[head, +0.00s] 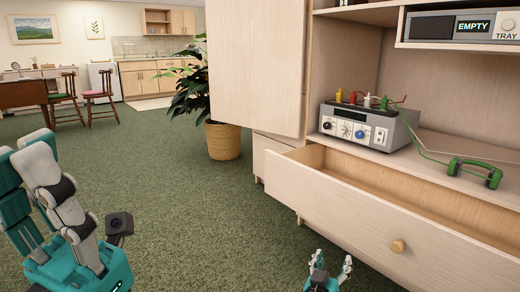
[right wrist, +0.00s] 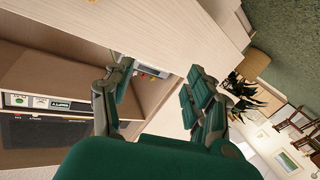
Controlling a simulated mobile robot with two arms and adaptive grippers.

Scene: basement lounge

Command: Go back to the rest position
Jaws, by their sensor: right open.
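My right gripper (head: 332,262) shows at the bottom edge of the head view, in front of the pulled-out drawer (head: 398,246). Its two fingers are spread with nothing between them. The right wrist view shows the same open, empty gripper (right wrist: 160,100), with pale wood behind it. My left gripper (head: 25,165) stands large at the lower left of the head view, with its fingers pointing up over the carpet. Its fingers overlap in this view, so I cannot tell whether it is open or shut. I see no object held in it.
The drawer juts out from the cabinet close to my right gripper. Above it are a grey knobbed device (head: 362,127) with coloured plugs and a green headset-like thing (head: 474,170). A display reading EMPTY (head: 460,26) sits higher. A potted plant (head: 223,140) stands behind; green carpet is clear at centre-left.

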